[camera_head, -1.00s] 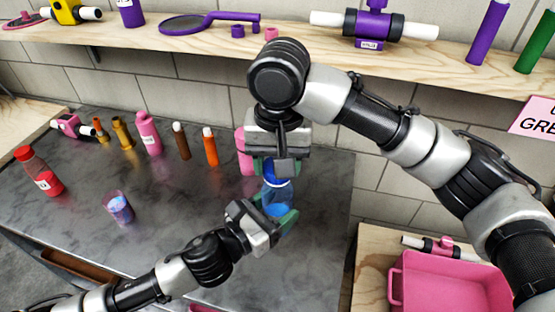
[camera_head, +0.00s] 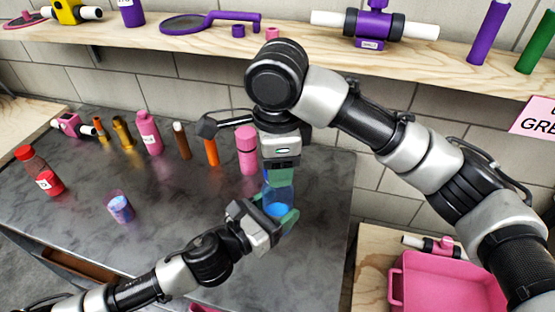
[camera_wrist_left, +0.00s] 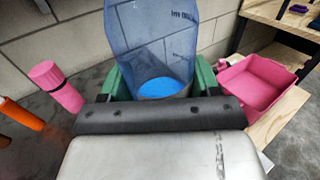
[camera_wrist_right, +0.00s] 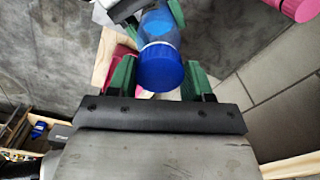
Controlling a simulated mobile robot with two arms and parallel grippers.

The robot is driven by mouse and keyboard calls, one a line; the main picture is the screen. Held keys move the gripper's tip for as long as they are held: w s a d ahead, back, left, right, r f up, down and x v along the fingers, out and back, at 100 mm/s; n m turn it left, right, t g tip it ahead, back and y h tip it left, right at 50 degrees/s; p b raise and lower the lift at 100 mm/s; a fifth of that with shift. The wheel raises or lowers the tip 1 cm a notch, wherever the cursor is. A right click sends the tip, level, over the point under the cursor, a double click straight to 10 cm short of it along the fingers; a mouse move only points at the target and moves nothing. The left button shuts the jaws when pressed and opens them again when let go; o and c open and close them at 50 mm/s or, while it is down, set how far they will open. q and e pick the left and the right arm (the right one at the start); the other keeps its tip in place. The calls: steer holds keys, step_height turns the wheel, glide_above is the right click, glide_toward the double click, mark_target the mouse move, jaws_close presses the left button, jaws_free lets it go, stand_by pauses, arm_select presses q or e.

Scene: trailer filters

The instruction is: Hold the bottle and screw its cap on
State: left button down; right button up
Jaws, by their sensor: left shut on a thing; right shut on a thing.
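A translucent blue bottle (camera_head: 279,196) stands upright over the dark table, with bright blue contents low inside. My left gripper (camera_head: 276,215) is shut around its lower body, and its green fingers flank the bottle (camera_wrist_left: 150,40) in the left wrist view. The blue cap (camera_wrist_right: 161,72) sits at the bottle's mouth, with a pale ring at the neck beside it. My right gripper (camera_head: 281,172) comes from above and is shut on the cap, its green fingers (camera_wrist_right: 160,78) on either side. In the head view the gripper mostly hides the cap. I cannot tell how tight the cap is.
A pink bottle (camera_head: 247,150) stands close behind-left of the grippers. An orange tube (camera_head: 210,150), a brown tube (camera_head: 181,141) and a cup (camera_head: 119,207) stand farther left. A pink bin (camera_head: 450,284) is at the lower right. A shelf (camera_head: 290,40) runs behind.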

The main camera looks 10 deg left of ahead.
steer(key=o, duration=0.9)
steer(key=shift+r, duration=2.25)
steer(key=shift+c, duration=0.4)
